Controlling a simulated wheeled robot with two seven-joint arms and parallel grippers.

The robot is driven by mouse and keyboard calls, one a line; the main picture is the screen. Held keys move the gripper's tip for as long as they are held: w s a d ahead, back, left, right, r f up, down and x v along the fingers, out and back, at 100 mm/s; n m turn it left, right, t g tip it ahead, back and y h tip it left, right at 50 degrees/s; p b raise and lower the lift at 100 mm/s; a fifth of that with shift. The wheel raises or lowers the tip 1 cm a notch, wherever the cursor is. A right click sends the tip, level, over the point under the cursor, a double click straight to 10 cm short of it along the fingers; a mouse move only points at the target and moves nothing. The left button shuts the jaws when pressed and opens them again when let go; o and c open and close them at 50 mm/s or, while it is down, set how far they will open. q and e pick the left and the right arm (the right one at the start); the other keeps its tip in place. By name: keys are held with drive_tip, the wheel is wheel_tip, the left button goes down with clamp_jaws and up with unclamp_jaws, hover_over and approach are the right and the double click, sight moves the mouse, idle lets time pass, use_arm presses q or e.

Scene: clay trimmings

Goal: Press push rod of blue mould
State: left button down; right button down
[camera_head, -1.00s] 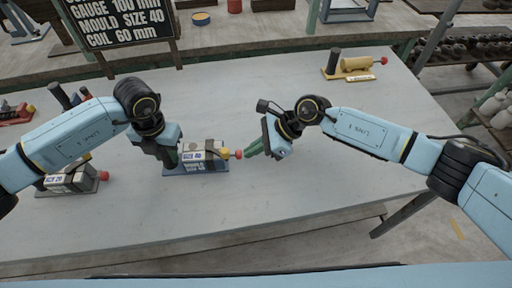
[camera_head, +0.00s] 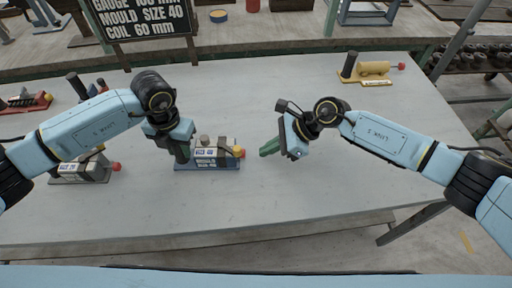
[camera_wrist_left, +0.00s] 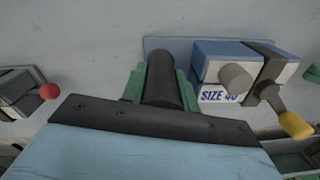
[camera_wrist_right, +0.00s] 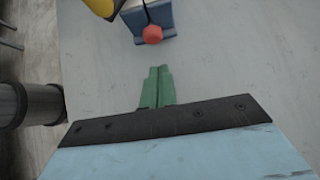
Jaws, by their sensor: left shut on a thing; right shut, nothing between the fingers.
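The blue mould (camera_head: 208,167) stands on the bench with a SIZE 40 label, which also reads in the left wrist view (camera_wrist_left: 219,96). The red knob (camera_head: 239,151) of its push rod sits close against its right end and shows in the right wrist view (camera_wrist_right: 153,34). My left gripper (camera_head: 183,154) is shut around the dark upright post (camera_wrist_left: 163,80) at the mould's left end. My right gripper (camera_head: 268,149) is shut and empty, right of the knob. A clear gap separates its green fingertips (camera_wrist_right: 158,80) from the knob.
A grey mould with a red knob (camera_head: 116,166) stands left, partly behind my left arm. A red mould (camera_head: 28,101) is at the far left and a yellow one (camera_head: 372,69) at the back right. A sign (camera_head: 140,18) reads MOULD SIZE 40. The bench front is clear.

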use_arm(q)
drive_tip(key=shift+a, duration=0.1)
use_arm(e)
drive_tip(key=v, duration=1)
drive_tip(key=shift+d, duration=0.1)
use_arm(q)
drive_tip(key=c, duration=1)
unclamp_jaws()
